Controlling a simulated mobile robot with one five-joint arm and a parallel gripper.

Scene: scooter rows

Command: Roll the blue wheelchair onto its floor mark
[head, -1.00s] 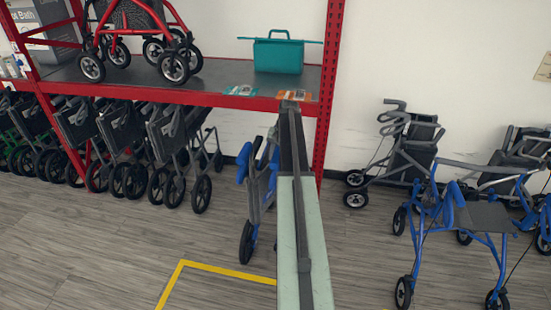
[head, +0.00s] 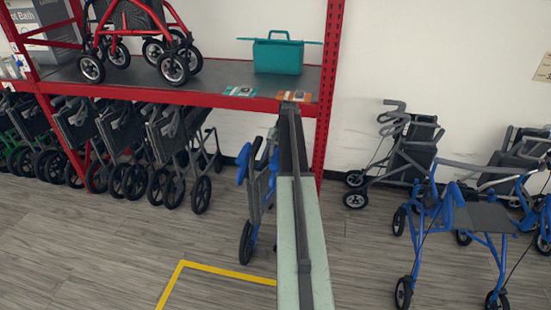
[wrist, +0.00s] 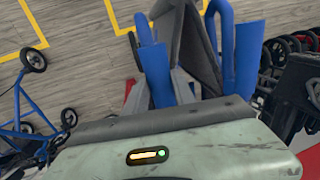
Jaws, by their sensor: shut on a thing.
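The blue wheelchair (head: 254,201) stands folded and upright just left of my arm in the head view, partly hidden behind it. In the wrist view, its blue parts (wrist: 155,68) and dark seat fabric rise just beyond my gripper (wrist: 182,97). Yellow outlines also show in the wrist view (wrist: 125,30), partly behind the wheelchair.
A red-framed shelf (head: 210,98) holds a red walker (head: 130,30) and a teal bag (head: 278,55). Several folded dark walkers (head: 125,150) stand under it. A blue walker (head: 480,220) and a grey walker (head: 405,150) stand on the right. The floor at lower left is clear.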

